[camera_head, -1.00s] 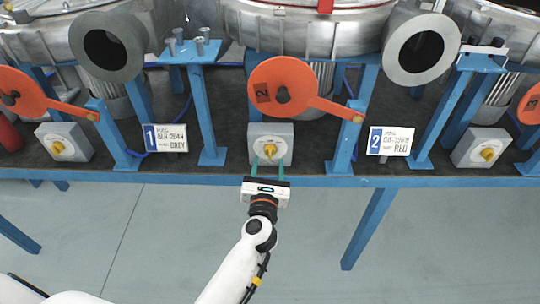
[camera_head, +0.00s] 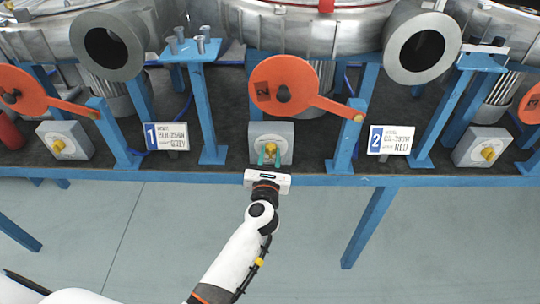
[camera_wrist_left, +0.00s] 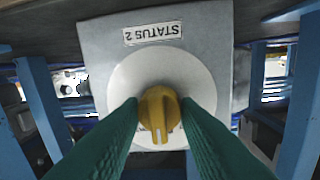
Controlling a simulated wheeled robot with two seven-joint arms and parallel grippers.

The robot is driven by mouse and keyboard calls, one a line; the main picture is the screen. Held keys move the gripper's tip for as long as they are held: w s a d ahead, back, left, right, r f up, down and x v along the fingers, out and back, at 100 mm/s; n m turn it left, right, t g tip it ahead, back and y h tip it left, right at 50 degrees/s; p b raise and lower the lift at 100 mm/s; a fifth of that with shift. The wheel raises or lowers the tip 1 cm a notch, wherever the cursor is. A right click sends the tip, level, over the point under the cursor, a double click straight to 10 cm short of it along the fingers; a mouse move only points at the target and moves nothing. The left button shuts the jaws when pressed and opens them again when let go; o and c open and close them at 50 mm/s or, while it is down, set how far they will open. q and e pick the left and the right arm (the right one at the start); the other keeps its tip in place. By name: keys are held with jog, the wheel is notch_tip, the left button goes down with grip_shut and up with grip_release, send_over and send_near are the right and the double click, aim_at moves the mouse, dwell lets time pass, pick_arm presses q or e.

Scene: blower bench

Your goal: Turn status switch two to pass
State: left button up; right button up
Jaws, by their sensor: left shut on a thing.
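Status switch two is a grey box (camera_head: 284,135) with a yellow knob (camera_head: 271,149), under the orange disc marked 2 at the middle of the bench. In the left wrist view its label (camera_wrist_left: 152,33) reads STATUS 2, upside down, and the yellow knob (camera_wrist_left: 158,110) sits on a round white plate (camera_wrist_left: 202,88). My left gripper (camera_head: 270,158) reaches the box from the front. Its green fingers (camera_wrist_left: 158,122) are shut on the knob, one at each side. The knob's slotted end points toward the bottom of the wrist view. My right gripper is not in view.
Sign plate 1 (camera_head: 172,137) and sign plate 2 (camera_head: 391,141) stand either side of the switch. The orange disc (camera_head: 290,80) with its arm hangs above. More switch boxes stand at left (camera_head: 45,142) and right (camera_head: 470,148). The floor in front is free.

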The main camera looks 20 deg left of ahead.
pick_arm(q)
jog(key=shift+r+m+p, duration=0.25)
jog(key=shift+m+p, duration=0.75)
jog(key=shift+p, duration=0.25)
jog(key=shift+m+p, duration=1.15)
jog(key=shift+m, duration=0.05)
jog(key=m+p, duration=0.2)
jog(key=shift+m, duration=0.4)
jog(key=shift+f+m+g+p, duration=0.15)
jog(key=shift+m+g+p, duration=0.15)
jog(key=shift+m+p, duration=0.4)
jog(key=o, duration=1)
jog(key=shift+c, duration=0.2)
jog(key=shift+s+d, duration=0.1)
